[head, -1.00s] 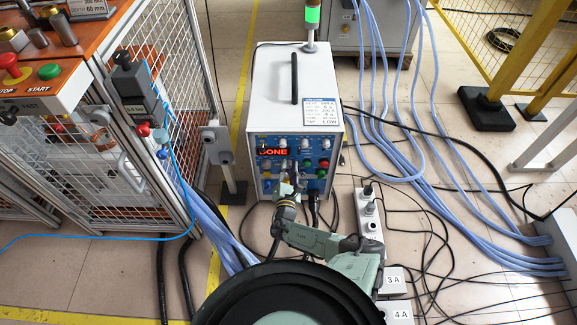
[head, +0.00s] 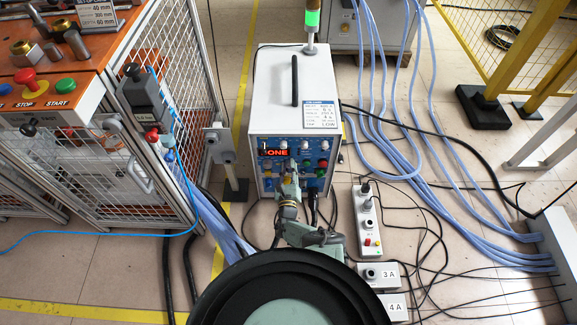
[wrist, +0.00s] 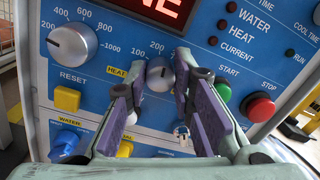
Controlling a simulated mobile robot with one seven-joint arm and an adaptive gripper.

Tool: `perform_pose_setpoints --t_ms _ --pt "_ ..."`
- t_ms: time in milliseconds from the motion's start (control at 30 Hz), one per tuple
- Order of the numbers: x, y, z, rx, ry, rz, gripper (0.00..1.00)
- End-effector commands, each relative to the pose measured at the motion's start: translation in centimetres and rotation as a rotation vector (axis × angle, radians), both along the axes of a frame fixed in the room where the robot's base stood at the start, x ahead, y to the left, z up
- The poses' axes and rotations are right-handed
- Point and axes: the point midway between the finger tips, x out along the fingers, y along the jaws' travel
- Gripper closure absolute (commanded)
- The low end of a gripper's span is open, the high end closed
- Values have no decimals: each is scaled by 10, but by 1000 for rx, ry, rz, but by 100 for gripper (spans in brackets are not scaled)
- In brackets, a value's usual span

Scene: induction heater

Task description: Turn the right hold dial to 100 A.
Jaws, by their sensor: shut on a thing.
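The white induction heater (head: 290,95) stands ahead, with its blue front panel facing me. The dial's pointer is near upright. In the head view my gripper (head: 289,172) is at the panel and hides the dial.
A red button (wrist: 258,107) and a partly hidden green button are right of my gripper. A blue knob (wrist: 66,142) and yellow buttons lie left and below. A power strip (head: 368,222) and cables lie on the floor. A caged bench (head: 60,165) stands left.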

Motion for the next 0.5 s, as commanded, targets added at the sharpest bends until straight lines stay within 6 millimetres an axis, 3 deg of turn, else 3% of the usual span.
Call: perform_pose_setpoints --t_ms 500 --pt "0 1 0 -491 0 2 100"
